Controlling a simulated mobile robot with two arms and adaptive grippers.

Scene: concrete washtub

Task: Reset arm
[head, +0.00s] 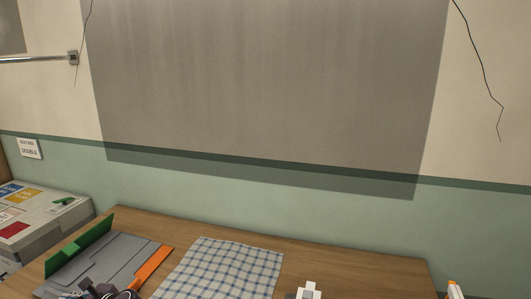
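I see neither of my grippers clearly in the head view. A dark, jointed-looking object (108,291) shows at the bottom edge, over the near part of a grey panelled tray (112,262). It is cut off by the frame, and I cannot tell what it is. The tray has a green upright side (82,246) and an orange strip (152,266). A blue and white checked cloth (222,268) lies flat on the wooden table (350,262) right of the tray.
A white piece (308,291) and a white and orange piece (455,291) are cut off at the bottom edge. A grey box (48,232) with coloured labels stands at the left. A large grey panel (270,80) covers the wall behind. The table's back right is bare.

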